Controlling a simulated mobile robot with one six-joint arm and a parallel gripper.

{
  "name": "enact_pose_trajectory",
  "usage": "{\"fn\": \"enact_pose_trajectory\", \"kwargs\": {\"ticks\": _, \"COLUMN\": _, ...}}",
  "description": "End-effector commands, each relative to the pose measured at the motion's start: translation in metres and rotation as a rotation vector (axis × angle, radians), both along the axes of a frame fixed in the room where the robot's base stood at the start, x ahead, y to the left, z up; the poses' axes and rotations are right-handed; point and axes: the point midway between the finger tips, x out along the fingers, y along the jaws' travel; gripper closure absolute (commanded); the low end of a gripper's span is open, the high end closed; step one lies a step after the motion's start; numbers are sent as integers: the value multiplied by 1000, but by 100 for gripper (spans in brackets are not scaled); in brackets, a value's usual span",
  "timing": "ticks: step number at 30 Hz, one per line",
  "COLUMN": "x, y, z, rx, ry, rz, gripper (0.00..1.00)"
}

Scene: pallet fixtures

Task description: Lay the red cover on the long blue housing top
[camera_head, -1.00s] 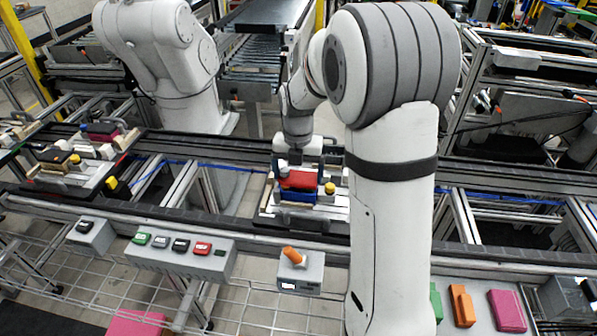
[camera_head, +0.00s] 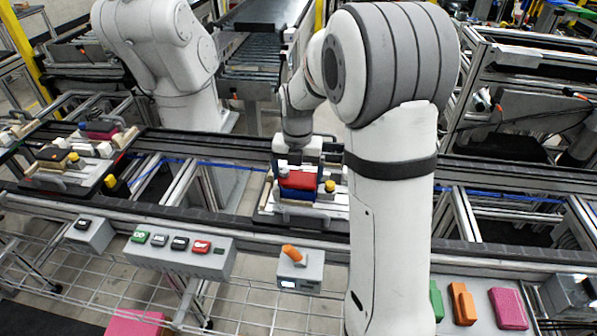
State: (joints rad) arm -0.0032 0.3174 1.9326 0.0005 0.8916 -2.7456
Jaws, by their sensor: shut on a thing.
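The red cover (camera_head: 300,179) is at the pallet in the middle of the conveyor, directly above the long blue housing (camera_head: 297,194). The two look in contact or nearly so; I cannot tell whether a gap is left. My gripper (camera_head: 299,172) points down from above and is shut on the red cover. My arm hides part of the pallet's right side, and the fingertips are small and partly hidden.
A yellow knob (camera_head: 330,186) stands on the fixture just right of the housing. A grey box with an orange switch (camera_head: 292,254) and a button panel (camera_head: 180,253) lie in front. Another loaded pallet (camera_head: 75,165) stands at the left.

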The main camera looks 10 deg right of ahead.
Motion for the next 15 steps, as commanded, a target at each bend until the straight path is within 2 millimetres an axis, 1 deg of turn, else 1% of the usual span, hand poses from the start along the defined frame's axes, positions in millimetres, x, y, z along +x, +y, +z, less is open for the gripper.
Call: {"fn": "enact_pose_trajectory", "kwargs": {"ticks": 15, "x": 0, "y": 0, "z": -5, "rx": 0, "ry": 0, "rz": 1, "gripper": 33}}
